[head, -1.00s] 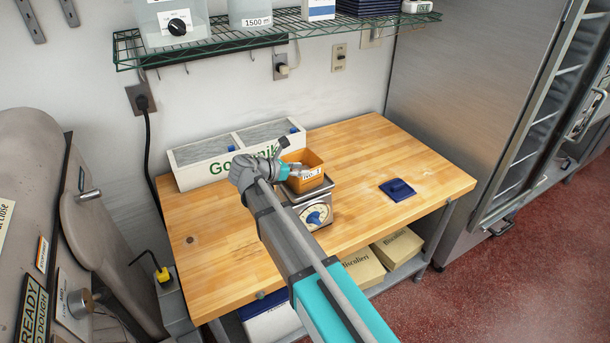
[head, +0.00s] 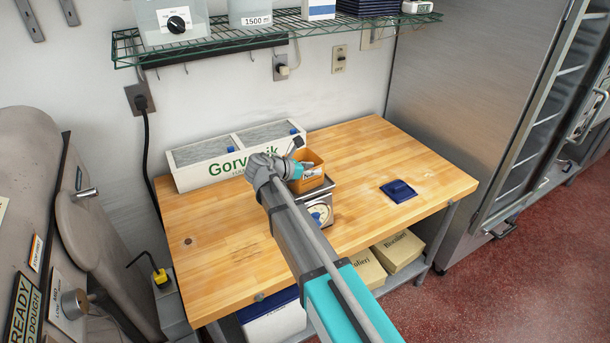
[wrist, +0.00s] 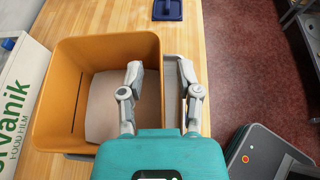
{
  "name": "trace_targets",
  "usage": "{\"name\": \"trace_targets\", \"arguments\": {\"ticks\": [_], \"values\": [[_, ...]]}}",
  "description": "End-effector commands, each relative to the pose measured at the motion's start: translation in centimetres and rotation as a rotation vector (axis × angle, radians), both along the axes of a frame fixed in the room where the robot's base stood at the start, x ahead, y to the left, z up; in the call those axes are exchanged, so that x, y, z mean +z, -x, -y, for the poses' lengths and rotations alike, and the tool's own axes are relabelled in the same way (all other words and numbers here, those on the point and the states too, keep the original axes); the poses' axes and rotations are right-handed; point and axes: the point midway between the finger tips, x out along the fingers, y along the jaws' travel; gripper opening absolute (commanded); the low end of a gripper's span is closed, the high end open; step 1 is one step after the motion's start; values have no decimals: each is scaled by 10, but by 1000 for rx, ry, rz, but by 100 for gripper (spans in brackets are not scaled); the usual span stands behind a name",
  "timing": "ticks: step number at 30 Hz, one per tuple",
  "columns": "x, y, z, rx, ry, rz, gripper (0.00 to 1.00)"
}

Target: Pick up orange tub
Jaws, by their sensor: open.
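Whether either finger touches the wall I cannot tell.
A white Gorvanik box (head: 235,160) stands close behind and left of the tub. A blue object with a raised grip (head: 398,190) lies to the right. A wire shelf (head: 280,28) hangs above. The table's front left and right are clear.

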Motion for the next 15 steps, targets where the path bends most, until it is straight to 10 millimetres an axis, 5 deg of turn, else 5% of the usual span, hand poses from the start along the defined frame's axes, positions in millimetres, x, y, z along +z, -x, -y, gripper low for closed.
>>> {"name": "trace_targets", "arguments": {"ticks": [10,15], "values": [[0,0,0,0,0,0,44],[0,0,0,0,0,0,15]]}}
